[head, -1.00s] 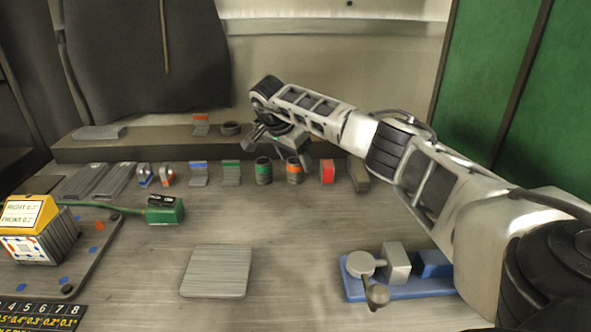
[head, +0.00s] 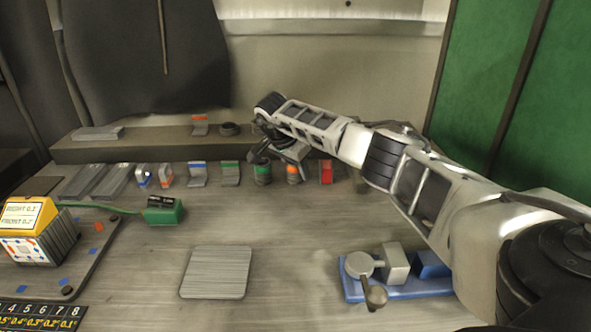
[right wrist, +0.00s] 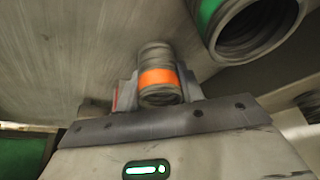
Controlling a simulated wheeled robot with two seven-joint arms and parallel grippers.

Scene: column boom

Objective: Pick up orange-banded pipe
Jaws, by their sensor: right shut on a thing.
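The orange-banded pipe (head: 293,173) is a short dark ribbed cylinder standing in the row at the back of the bench. My right gripper (head: 284,158) is over it from above and hides its top. In the right wrist view the pipe (right wrist: 157,77) sits between the two fingers (right wrist: 160,92), which are shut on it. Whether it is clear of the bench I cannot tell. My left gripper is not in view.
A raised ledge (head: 150,146) runs behind. A ribbed plate (head: 216,272) and a blue fixture (head: 400,284) lie nearer, with bare bench between.

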